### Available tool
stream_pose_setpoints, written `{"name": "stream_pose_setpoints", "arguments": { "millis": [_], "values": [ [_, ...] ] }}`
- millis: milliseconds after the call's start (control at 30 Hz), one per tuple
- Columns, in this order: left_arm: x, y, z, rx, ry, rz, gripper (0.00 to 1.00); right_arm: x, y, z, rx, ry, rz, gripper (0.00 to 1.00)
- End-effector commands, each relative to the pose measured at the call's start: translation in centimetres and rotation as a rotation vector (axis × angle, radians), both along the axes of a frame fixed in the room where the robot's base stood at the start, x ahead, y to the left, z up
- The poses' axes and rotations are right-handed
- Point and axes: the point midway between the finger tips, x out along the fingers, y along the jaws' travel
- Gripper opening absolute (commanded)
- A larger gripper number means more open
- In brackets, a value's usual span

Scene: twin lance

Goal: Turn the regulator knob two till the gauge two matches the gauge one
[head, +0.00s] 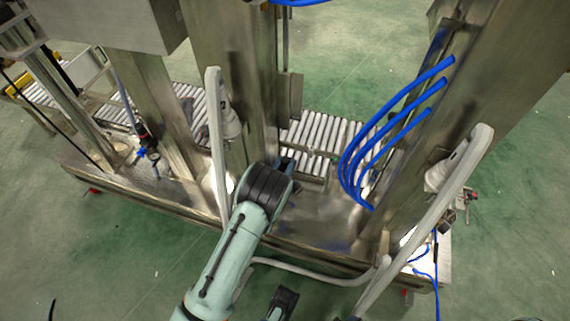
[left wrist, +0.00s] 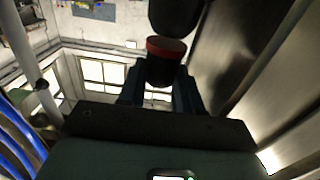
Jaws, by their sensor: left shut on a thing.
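My left gripper (head: 286,164) reaches in to the machine's middle column, mostly hidden behind its own dark wrist. In the left wrist view its fingers (left wrist: 161,88) are closed around a dark round knob with a red band (left wrist: 166,46). The knob cannot be made out in the head view. I cannot tell which regulator knob it is. No gauge face can be read in either view. A dark part at the bottom of the head view looks like my right gripper (head: 283,302), apart from the machine; its jaws are unclear.
Metal columns stand on a steel base plate (head: 310,228). Blue hoses (head: 362,160) curve down on the right. Pale handle bars (head: 217,140) stand beside my left arm and on the right (head: 440,202). A roller conveyor (head: 315,133) lies behind. The green floor (head: 110,260) in front is clear.

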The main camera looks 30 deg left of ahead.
Motion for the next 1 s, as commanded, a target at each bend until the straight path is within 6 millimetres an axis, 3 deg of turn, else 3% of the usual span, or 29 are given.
{"name": "stream_pose_setpoints", "arguments": {
  "millis": [300, 733, 767, 800, 1000],
  "values": [
    [-0.10, 0.16, -0.12, -0.001, 0.003, -0.096, 0.03, -0.06, 0.03, 0.02, 0.001, 0.002, 0.001, 1.00],
    [-0.08, 0.14, -0.14, 0.000, 0.004, -0.105, 0.03, -0.05, 0.01, 0.03, 0.001, 0.002, 0.001, 1.00],
    [-0.08, 0.14, -0.13, 0.000, 0.003, -0.105, 0.43, -0.05, 0.01, 0.03, 0.000, 0.001, 0.000, 1.00],
    [-0.08, 0.14, -0.13, 0.000, 0.003, -0.105, 0.57, -0.05, 0.02, 0.03, 0.000, 0.001, 0.000, 1.00],
    [-0.07, 0.32, -0.06, 0.002, 0.001, -0.101, 0.60, -0.04, 0.01, 0.03, 0.000, 0.001, 0.000, 1.00]
  ]
}}
